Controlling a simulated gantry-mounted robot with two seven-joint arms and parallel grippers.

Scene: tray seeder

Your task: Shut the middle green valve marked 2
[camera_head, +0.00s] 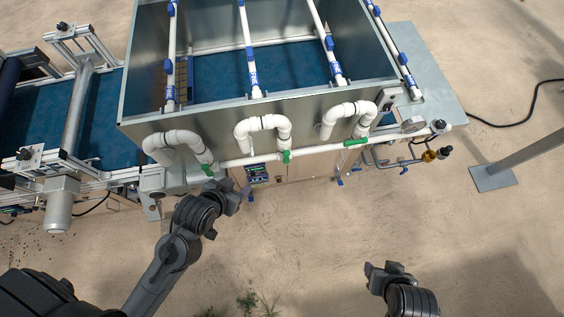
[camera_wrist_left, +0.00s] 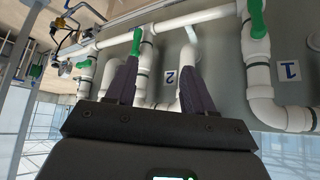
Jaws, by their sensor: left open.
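The middle green valve (camera_head: 286,157) sits on the white pipe below the middle pipe loop. In the left wrist view its green handle (camera_wrist_left: 137,41) stands along its upright pipe, left of the label 2 (camera_wrist_left: 169,76). My left gripper (camera_head: 243,190) is open and empty, to the left of and below the valve in the head view. In the left wrist view its two dark fingers (camera_wrist_left: 160,80) point toward the pipes, and the handle shows just beyond the left finger, apparently apart from it. My right gripper (camera_head: 382,268) hangs over the floor at the lower right, its jaw state unclear.
The left green valve (camera_head: 208,170) shows beside label 1 (camera_wrist_left: 289,71) in the wrist view. The right green valve (camera_head: 355,142) lies crosswise to its pipe. The floor in front is mostly clear.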

